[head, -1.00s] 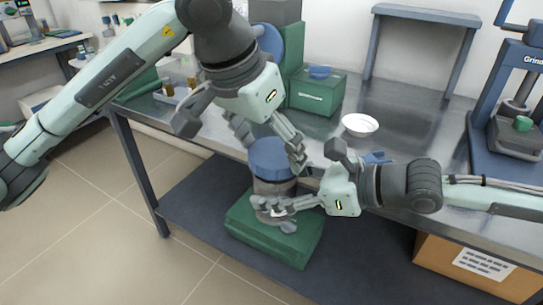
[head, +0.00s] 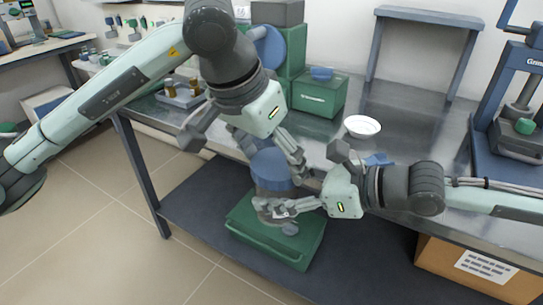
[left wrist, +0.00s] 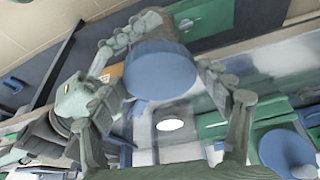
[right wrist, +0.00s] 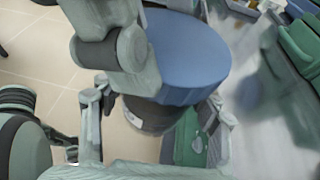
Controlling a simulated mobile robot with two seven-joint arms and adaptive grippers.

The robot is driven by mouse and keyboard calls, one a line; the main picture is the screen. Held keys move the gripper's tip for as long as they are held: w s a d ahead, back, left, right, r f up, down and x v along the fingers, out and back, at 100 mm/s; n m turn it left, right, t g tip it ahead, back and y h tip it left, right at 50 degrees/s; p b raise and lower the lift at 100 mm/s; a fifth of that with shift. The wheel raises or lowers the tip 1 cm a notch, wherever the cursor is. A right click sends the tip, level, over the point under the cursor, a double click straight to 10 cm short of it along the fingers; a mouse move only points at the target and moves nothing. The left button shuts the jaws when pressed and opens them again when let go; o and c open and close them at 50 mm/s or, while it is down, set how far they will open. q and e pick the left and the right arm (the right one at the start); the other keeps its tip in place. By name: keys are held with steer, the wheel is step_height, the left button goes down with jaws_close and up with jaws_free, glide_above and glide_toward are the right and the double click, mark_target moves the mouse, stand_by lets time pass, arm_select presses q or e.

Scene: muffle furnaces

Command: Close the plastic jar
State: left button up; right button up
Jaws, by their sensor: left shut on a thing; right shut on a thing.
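The plastic jar has a grey body (right wrist: 150,115) and a wide blue lid (head: 270,168) at its top. It is upright over the green box on the lower shelf, in front of the table. My left gripper (head: 268,155) is shut on the lid from above; the lid also shows in the left wrist view (left wrist: 160,70). My right gripper (head: 275,208) is shut on the jar body from the right, below the lid. Fingers hide much of the body. I cannot tell whether the lid is fully seated.
The green box (head: 265,250) is under the jar on the dark lower shelf (head: 185,190). On the metal table are a white bowl (head: 362,126), a green case (head: 318,97) and a blue press (head: 515,110) at right. The floor at left is clear.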

arm_select(q)
steer(key=shift+f, duration=0.5)
steer(key=m, duration=0.1)
steer(key=m+g, duration=0.1)
steer(key=m, duration=0.1)
steer(key=shift+w+a+h, duration=0.15)
steer(key=shift+w+h, duration=0.05)
steer(key=shift+h, duration=0.2)
steer(key=o, duration=0.8)
